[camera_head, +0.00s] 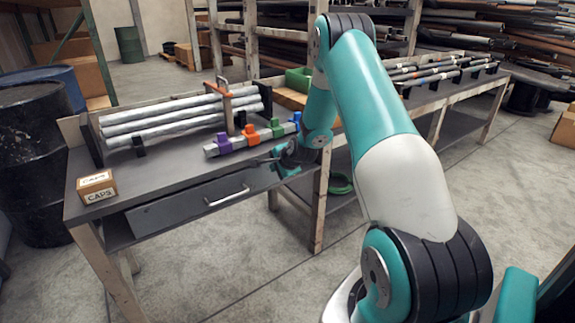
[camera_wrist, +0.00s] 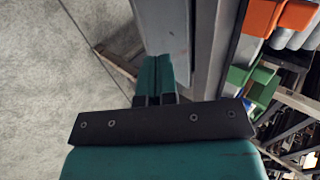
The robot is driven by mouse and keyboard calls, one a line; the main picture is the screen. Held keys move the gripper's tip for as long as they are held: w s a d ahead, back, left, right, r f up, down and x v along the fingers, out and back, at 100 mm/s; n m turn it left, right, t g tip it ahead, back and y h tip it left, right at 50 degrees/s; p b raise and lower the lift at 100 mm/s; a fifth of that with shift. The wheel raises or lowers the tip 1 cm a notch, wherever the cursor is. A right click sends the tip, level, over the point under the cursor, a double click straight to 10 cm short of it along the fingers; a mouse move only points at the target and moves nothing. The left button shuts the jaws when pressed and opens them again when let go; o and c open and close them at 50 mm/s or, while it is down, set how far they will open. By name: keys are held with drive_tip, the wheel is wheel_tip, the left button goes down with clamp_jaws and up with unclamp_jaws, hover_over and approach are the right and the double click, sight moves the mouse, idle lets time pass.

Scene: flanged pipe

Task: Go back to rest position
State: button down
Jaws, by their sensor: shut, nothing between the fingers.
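My gripper (camera_head: 272,163) is at the bench's front edge, low beside the flanged pipe. In the wrist view my gripper's two teal fingers (camera_wrist: 155,78) are pressed together with nothing between them. The grey pipe (camera_head: 238,143) lies on the bench and carries a purple piece (camera_head: 222,143), an orange piece (camera_head: 251,132), a green piece (camera_head: 276,127) and a blue piece (camera_head: 296,118). The wrist view shows the orange piece (camera_wrist: 277,17) and the green piece (camera_wrist: 250,78) to the right, apart from my fingers. My arm hides part of the bench.
The dark bench (camera_head: 150,185) has a drawer with a metal handle (camera_head: 227,196). A CAPS box (camera_head: 96,186) sits at its left corner. Several long pipes (camera_head: 170,118) rest in a rack behind. The concrete floor in front is clear.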

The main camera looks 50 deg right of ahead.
drive_tip(key=s+a+r+n+g+y, duration=0.1)
drive_tip(key=s+a+r+n+y, duration=0.15)
drive_tip(key=a+r+n, duration=0.55)
drive_tip(key=s+a+r+n+g+y, duration=0.1)
drive_tip(key=s+a+r, duration=0.25)
drive_tip(key=a, duration=0.75)
drive_tip(key=s+a+r+n+g+y, duration=0.2)
drive_tip(key=s+a+r+n, duration=0.25)
drive_tip(key=a, duration=0.55)
drive_tip(key=s+a+r+n+g, duration=0.3)
drive_tip(key=s+a+n, duration=0.35)
drive_tip(key=s, duration=0.45)
drive_tip(key=s+a+r+n+g, duration=0.2)
drive_tip(key=s+a+r+n, duration=0.4)
drive_tip(key=s, duration=0.6)
wheel_tip(320, 180, up, 11)
drive_tip(key=d+n+p, duration=0.1)
drive_tip(key=p, duration=1.2)
drive_tip(key=shift+w+p, duration=0.3)
drive_tip(key=shift+d+y, duration=0.1)
drive_tip(key=shift+y, duration=0.15)
